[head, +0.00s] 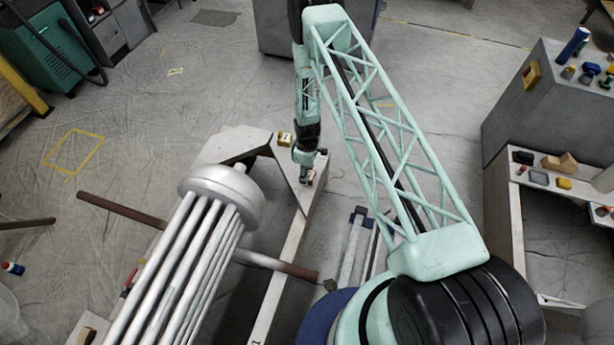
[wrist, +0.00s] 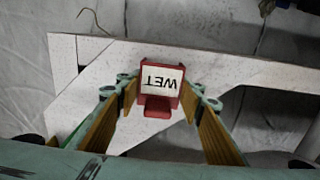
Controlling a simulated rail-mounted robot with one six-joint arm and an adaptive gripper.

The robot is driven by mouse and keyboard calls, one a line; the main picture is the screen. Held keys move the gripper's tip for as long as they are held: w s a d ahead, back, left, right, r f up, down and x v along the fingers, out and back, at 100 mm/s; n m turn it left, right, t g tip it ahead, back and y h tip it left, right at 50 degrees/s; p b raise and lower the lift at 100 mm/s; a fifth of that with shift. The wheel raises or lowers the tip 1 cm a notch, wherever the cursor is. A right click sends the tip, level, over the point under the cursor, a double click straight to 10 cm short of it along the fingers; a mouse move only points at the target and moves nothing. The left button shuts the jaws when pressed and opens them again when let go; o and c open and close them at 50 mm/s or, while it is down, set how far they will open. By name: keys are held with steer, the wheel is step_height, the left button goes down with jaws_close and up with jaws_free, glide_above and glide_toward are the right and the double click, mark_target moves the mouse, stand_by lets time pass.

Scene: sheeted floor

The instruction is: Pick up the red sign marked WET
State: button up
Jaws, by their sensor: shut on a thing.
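The red sign (wrist: 142,80) has a white face with black letters WET, upside down in the wrist view. My gripper (wrist: 158,98) is shut on it, with its tan-padded fingers at the two sides of the sign. A red lower part of the sign shows between the fingers. In the head view my gripper (head: 305,172) is low at the corner of a pale angular frame (head: 292,237). The sign is too small and covered to make out surely there. I cannot tell whether the sign touches the frame.
A small yellow object (head: 285,139) sits on the frame near my gripper. A silver tube bundle (head: 187,260) and a brown rod (head: 122,211) lie left of it. A grey cabinet (head: 527,112) and a shelf with small items stand right. Open floor lies at upper left.

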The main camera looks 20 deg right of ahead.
steer(key=shift+r, duration=0.15)
steer(key=shift+r+p, duration=0.3)
steer(key=shift+r, duration=0.8)
steer(key=shift+s+r, duration=0.4)
steer(key=shift+r, duration=0.2)
steer(key=s+a+r+p, duration=0.1)
steer(key=s+p, duration=0.1)
steer(key=s, duration=1.3)
steer(key=shift+a+r, duration=0.15)
